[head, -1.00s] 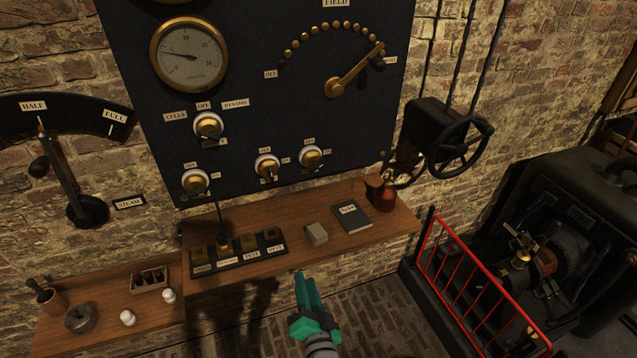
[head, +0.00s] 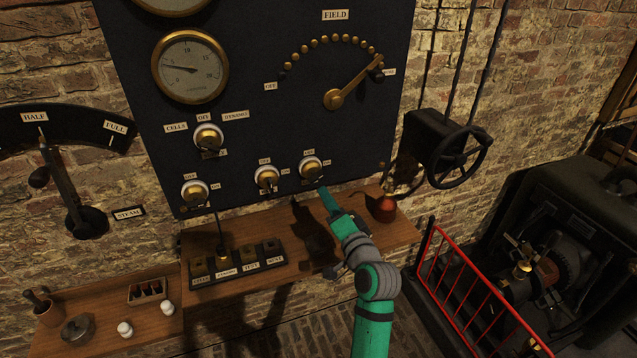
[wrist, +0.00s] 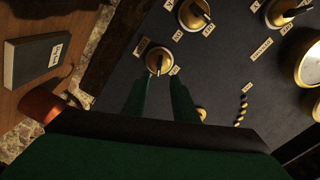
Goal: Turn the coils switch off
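Three brass rotary switches on white mounts line the lower edge of the dark panel: a left one (head: 195,192), a middle one (head: 266,178) and a right one (head: 311,168). Each has small OFF and ON tags. My gripper (head: 325,194) is just below and in front of the right switch. In the wrist view its two green fingers (wrist: 162,98) stand apart, with the right switch (wrist: 158,62) just beyond their tips. I see no contact.
A wooden shelf (head: 285,223) runs below the panel. A dark book (wrist: 35,60) and a copper can (head: 385,210) are on it. A black handwheel (head: 458,157) and red railing (head: 468,283) are to the right. The field lever (head: 354,84) is above.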

